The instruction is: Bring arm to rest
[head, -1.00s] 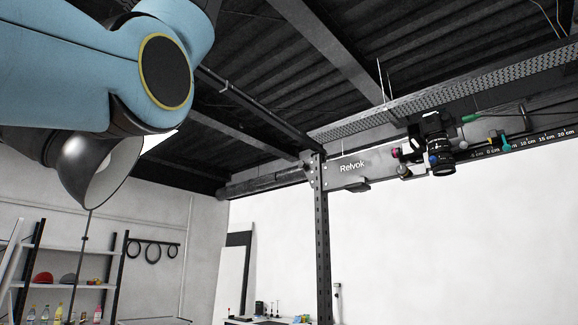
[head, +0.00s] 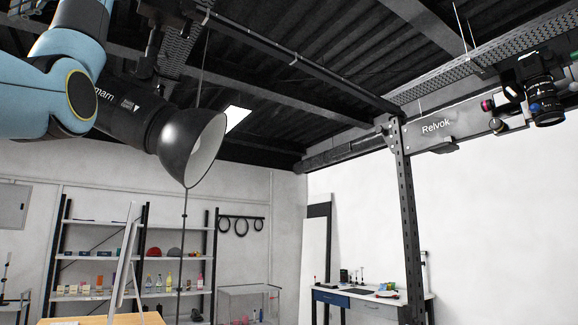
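A light-blue robot arm of mine (head: 72,75) reaches in at the top left of the head view, with a dark round joint cap ringed in yellow. I take it for my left arm. Its gripper does not show, so I cannot tell what its fingers do. My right arm and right gripper are not in view.
A black studio lamp (head: 192,142) hangs beside the arm in the picture; their distance apart is unclear. A steel post (head: 403,205) and a rail with cameras (head: 541,100) stand right. Shelves (head: 178,260), a glass tank (head: 248,301) and a workbench (head: 362,301) are below.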

